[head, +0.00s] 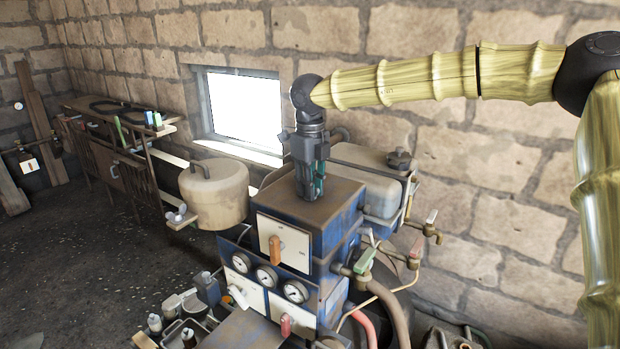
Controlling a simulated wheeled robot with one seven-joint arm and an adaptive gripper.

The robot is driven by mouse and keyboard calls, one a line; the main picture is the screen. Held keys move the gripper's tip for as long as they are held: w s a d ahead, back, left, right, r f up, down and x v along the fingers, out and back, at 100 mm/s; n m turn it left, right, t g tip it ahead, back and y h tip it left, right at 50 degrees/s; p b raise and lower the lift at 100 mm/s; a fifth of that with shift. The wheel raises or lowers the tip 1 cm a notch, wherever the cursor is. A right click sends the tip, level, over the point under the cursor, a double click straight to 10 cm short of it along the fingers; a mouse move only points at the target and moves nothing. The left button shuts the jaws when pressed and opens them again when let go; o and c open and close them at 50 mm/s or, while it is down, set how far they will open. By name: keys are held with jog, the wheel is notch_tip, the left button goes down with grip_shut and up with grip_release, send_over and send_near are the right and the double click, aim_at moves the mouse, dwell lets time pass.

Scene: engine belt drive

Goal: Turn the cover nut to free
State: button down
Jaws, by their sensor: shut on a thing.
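My gripper (310,192) points straight down onto the brown top of a blue machine housing (345,190). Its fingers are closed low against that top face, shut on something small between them. The cover nut itself is hidden by the fingers, and its angle cannot be seen. Teal parts show between the fingers.
A beige round tank (214,194) stands left of the housing, and a pale tank with a dark cap (400,160) sits close behind right. Taps and hoses (375,260) crowd the right side. Gauges (266,277) and an orange-handled switch (275,249) are on the front. A window (242,108) is behind.

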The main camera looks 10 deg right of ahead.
jog(key=shift+f+n+p, duration=0.15)
jog(key=shift+n+p, duration=0.45)
jog(key=shift+n, duration=0.5)
jog(key=c, duration=1.3)
grip_release()
notch_tip(320, 180, up, 12)
jog(key=shift+d, duration=0.1)
